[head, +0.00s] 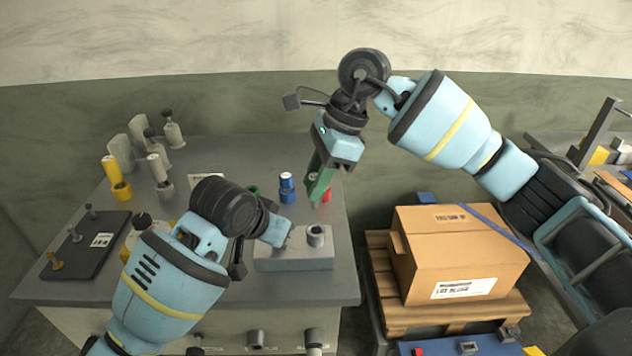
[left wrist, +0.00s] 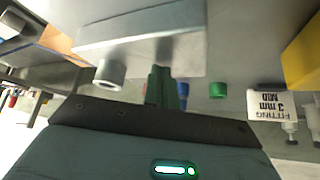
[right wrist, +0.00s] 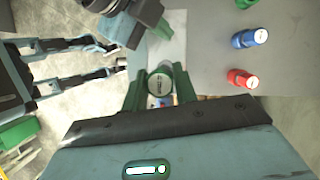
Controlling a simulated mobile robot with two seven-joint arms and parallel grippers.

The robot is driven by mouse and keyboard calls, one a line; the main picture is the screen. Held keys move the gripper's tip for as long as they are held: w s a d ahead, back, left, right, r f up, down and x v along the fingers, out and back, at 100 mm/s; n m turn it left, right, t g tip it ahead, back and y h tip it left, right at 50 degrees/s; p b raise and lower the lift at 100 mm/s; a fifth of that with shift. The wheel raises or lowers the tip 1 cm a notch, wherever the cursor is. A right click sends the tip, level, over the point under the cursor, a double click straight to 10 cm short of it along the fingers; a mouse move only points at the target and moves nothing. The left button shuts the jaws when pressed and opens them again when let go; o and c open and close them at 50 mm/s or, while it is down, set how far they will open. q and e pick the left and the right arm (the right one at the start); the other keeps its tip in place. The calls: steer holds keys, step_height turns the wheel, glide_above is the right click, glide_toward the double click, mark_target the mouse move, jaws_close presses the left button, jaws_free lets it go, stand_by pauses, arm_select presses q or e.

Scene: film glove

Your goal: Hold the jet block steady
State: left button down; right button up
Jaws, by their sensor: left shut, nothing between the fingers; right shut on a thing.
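The jet block (head: 295,258) is a pale grey block lying near the bench's front edge, with a short grey ring-shaped port (head: 315,235) standing up at its right. In the left wrist view the block (left wrist: 140,38) and its port (left wrist: 110,75) show just beyond my left fingers. My left gripper (left wrist: 163,85) is shut and empty at the block; whether its tips touch it I cannot tell. My right gripper (head: 318,182) is up behind the block, its green fingers shut on a small grey cylinder with a pale labelled top (right wrist: 160,86).
Blue (head: 287,185), red (right wrist: 242,78) and green (left wrist: 218,90) fittings stand behind the block. A dark board (head: 85,245) with small pegs and several yellow and grey fittings fill the left. A cardboard box (head: 460,255) sits on a pallet right of the bench.

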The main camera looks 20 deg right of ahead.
arm_select(q)
steer(key=shift+s+f, duration=0.15)
steer(key=shift+f, duration=0.4)
arm_select(e)
steer(key=shift+f, duration=0.15)
arm_select(q)
steer(key=shift+r, duration=0.85)
arm_select(e)
steer(key=shift+w+d, duration=0.1)
arm_select(q)
steer(key=shift+r, duration=2)
steer(key=shift+w+r, duration=0.1)
steer(key=shift+w, duration=0.1)
step_height(320, 180, up, 3)
steer(key=shift+f, duration=0.1)
steer(key=shift+f, duration=4)
steer(key=shift+s+f, duration=0.1)
steer(key=shift+f, duration=0.05)
